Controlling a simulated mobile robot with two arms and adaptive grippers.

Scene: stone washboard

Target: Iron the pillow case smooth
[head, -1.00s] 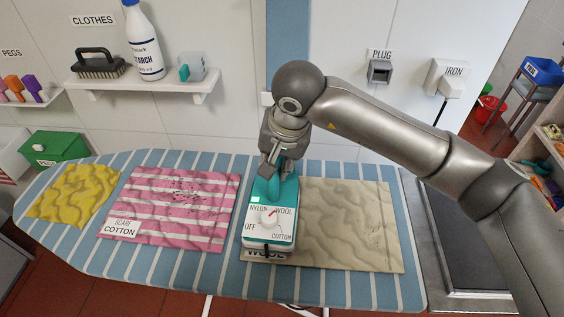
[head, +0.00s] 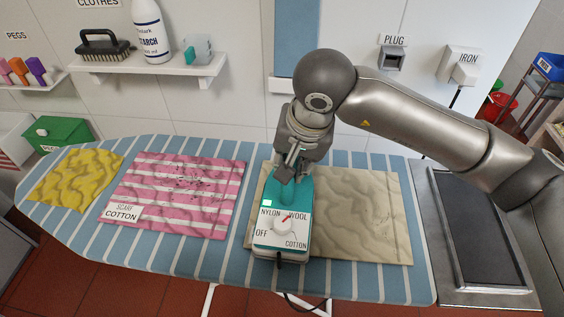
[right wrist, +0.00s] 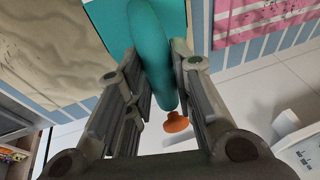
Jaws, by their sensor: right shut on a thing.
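A wrinkled beige cloth (head: 365,215) lies on the right part of the ironing board; no label shows on it now. A teal and white iron (head: 282,232) stands on its left part, reaching the near edge. The iron's red dial pointer is towards WOOL. My right gripper (head: 291,174) is shut on the iron's teal handle, which shows between the fingers in the right wrist view (right wrist: 150,50). A pink-striped cloth (head: 178,187) labelled SCARF COTTON, with dark specks, and a wrinkled yellow cloth (head: 75,180) lie to the left. My left gripper is out of view.
The blue-striped board (head: 200,260) has a dark metal-framed tray (head: 480,235) at its right end. A shelf (head: 150,68) above holds a brush (head: 103,45) and a starch bottle (head: 151,32). A plug socket (head: 393,58) and an iron fitting (head: 461,65) are on the wall.

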